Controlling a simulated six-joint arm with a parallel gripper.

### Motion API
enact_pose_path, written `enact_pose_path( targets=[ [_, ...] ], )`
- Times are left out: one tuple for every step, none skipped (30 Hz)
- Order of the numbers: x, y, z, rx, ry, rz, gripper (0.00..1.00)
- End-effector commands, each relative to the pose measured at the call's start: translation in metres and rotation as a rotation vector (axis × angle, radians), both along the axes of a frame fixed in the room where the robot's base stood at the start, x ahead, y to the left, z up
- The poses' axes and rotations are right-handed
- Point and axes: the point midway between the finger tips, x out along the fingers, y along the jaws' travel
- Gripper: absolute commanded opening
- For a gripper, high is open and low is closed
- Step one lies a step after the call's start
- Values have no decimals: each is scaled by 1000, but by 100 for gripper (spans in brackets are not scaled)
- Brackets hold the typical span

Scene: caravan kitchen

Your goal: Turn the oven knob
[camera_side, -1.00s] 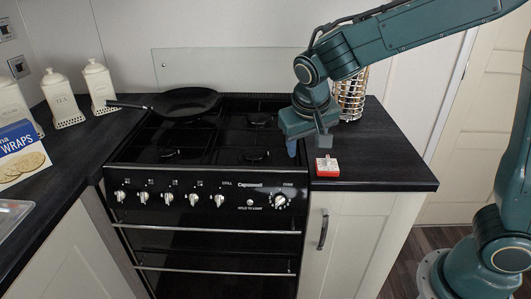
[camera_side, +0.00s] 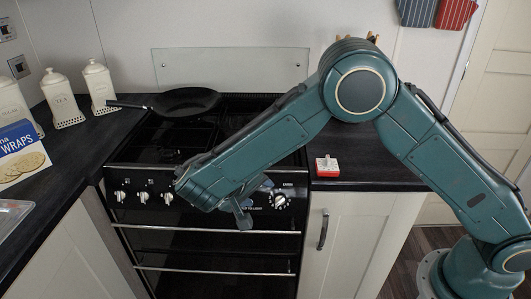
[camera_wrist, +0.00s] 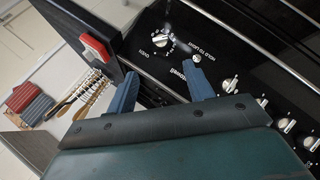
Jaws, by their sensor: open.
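The oven knob (camera_side: 280,201) is a silver dial at the right end of the black cooker's front panel, under the word OVEN. It also shows in the wrist view (camera_wrist: 161,40), beyond the fingertips and roughly between them. My gripper (camera_wrist: 162,79) is open and empty, its two blue fingers apart and pointing at the panel. The fingers look short of the knob, not touching it.
Several smaller knobs (camera_side: 143,197) line the panel, partly behind my arm. An oven rail (camera_side: 160,228) runs below. A red-and-white object (camera_side: 327,166) lies on the worktop right of the hob. A frying pan (camera_side: 187,102) sits on the hob's back left.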

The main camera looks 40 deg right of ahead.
Motion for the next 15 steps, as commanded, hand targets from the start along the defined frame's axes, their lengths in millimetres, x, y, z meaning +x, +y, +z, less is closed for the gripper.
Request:
enact_pose_path(
  targets=[
    [0, 2, -3, -7, 1, 2, 52],
    [0, 3, -3, -9, 2, 2, 52],
    [-1, 3, -3, -11, 2, 2, 52],
    [-1, 3, -4, -12, 2, 2, 52],
    [-1, 3, -4, -13, 2, 1, 52],
    [-1, 3, -3, -13, 2, 1, 52],
    [-1, 3, -3, -12, 2, 2, 52],
    [-1, 3, -4, -12, 2, 2, 52],
    [0, 2, -4, -12, 2, 2, 52],
    [0, 2, -5, -12, 2, 2, 52],
    [0, 1, -5, -12, 3, 1, 52],
    [0, 0, -6, -12, 3, 2, 52],
    [0, -1, -7, -13, 3, 1, 52],
    [1, -3, -8, -12, 4, 1, 52],
    [1, -5, -10, -13, 4, 0, 52]
  ],
)
